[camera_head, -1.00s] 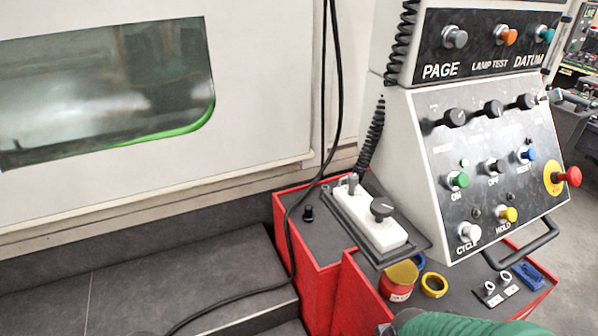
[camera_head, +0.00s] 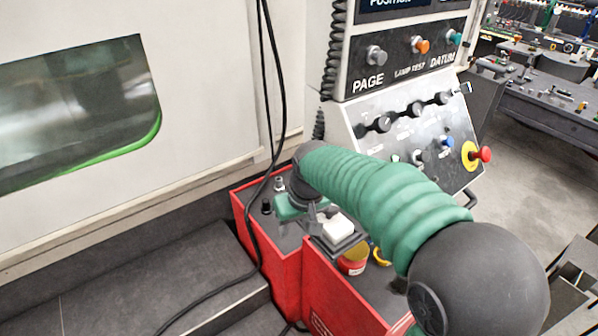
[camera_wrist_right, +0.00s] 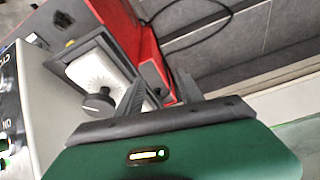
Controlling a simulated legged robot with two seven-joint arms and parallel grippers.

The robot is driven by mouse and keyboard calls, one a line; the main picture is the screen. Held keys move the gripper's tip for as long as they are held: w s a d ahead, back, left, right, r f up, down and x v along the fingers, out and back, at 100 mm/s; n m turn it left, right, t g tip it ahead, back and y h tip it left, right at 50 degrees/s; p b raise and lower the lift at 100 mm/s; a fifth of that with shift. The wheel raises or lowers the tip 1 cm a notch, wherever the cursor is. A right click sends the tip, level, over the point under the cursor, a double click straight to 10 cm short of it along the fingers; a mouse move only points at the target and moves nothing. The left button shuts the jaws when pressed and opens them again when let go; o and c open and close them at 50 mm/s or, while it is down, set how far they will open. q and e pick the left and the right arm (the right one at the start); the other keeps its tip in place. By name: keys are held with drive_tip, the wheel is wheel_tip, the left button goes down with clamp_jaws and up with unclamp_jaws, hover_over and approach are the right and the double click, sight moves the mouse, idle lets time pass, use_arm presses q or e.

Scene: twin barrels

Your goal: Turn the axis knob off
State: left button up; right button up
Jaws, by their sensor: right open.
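A white control box (camera_head: 338,229) sits in a dark tray on top of the red cabinet. In the right wrist view, the white box (camera_wrist_right: 88,70) carries a round black knob (camera_wrist_right: 98,103), which I take as the axis knob. My right gripper (camera_head: 316,219) is over the box in the head view and hides the knob there. In the right wrist view, its two dark fingers (camera_wrist_right: 160,84) are spread and empty. The knob is just left of the left finger, and no grip on it shows. My left gripper is out of view.
The sloped control panel (camera_head: 440,125) with its knobs and red stop button (camera_head: 486,154) stands close on the right. A black cable (camera_head: 262,190) hangs left of my gripper.

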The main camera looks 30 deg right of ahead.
drive_tip(key=w+d+r+t, duration=0.15)
drive_tip(key=d+r, duration=0.25)
drive_tip(key=r, duration=0.5)
drive_tip(key=w+d+r+g, duration=0.15)
drive_tip(key=d+r, duration=0.25)
drive_tip(key=r, duration=0.4)
drive_tip(key=shift+t, duration=0.5)
drive_tip(key=p+x, duration=0.1)
drive_tip(key=x, duration=0.4)
drive_tip(key=p+x, duration=0.1)
drive_tip(key=x, duration=0.5)
drive_tip(key=w+p+x, duration=0.1)
drive_tip(key=x, duration=0.4)
drive_tip(key=shift+d, duration=0.35)
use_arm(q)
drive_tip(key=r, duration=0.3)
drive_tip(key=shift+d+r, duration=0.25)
use_arm(e)
drive_tip(key=shift+a, duration=0.1)
drive_tip(key=shift+c, duration=1.3)
clamp_jaws()
